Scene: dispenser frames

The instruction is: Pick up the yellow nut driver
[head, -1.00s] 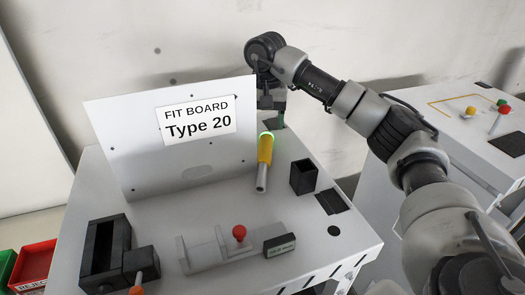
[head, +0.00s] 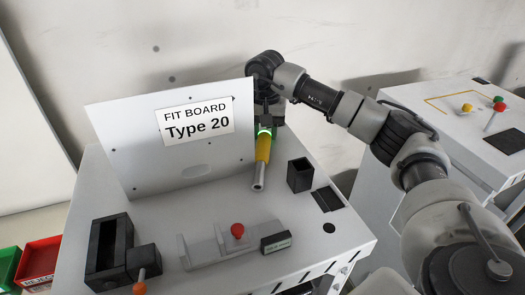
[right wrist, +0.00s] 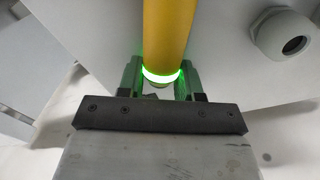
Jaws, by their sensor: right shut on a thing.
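The yellow nut driver (head: 262,151) has a yellow handle, a glowing green ring at its upper end and a silver metal shaft pointing down toward the front of the bench. It is just right of the fit board panel. My right gripper (head: 264,127) is shut on the ring end of the handle. In the right wrist view, the yellow handle (right wrist: 168,35) runs up between the fingers (right wrist: 162,78), with the green ring at their level. I cannot tell whether the shaft touches the bench. My left gripper is not in view.
The upright "FIT BOARD Type 20" panel (head: 150,160) stands close left of the driver. A black square cup (head: 300,175) is to the right. Red bin (head: 38,262) at lower left.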

